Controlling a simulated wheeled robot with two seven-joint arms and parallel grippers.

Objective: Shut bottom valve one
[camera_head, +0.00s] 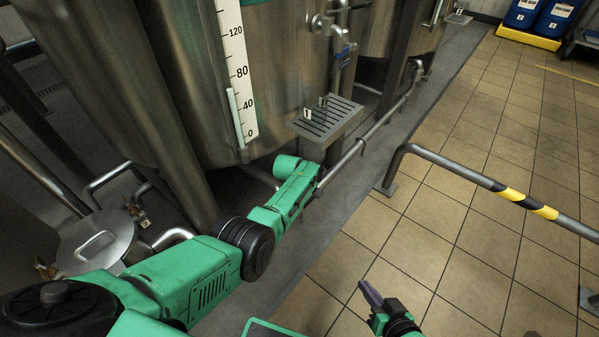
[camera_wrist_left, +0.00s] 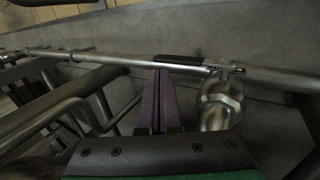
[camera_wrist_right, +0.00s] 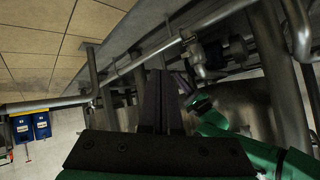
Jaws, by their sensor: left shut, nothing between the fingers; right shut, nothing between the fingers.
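In the left wrist view a steel valve body (camera_wrist_left: 220,103) joins a horizontal pipe (camera_wrist_left: 120,59). A dark lever handle (camera_wrist_left: 180,58) lies along this pipe. I cannot read a number on this valve. My left gripper (camera_wrist_left: 160,71) is shut and empty, its purple fingertips just short of the handle; I cannot tell whether they touch. In the head view my left arm hides the fingers and the valve, below the large steel tank (camera_head: 180,80). My right gripper (camera_head: 366,288) is shut and empty above the tiled floor, apart from the valve.
A slotted drip tray (camera_head: 335,116) with small number tags juts from the tank above my left forearm. A tap (camera_head: 340,45) sits higher. A grey rail (camera_head: 450,165) with a yellow-black band stands right of my right gripper. Blue drums (camera_head: 522,14) stand far back. Floor tiles between are clear.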

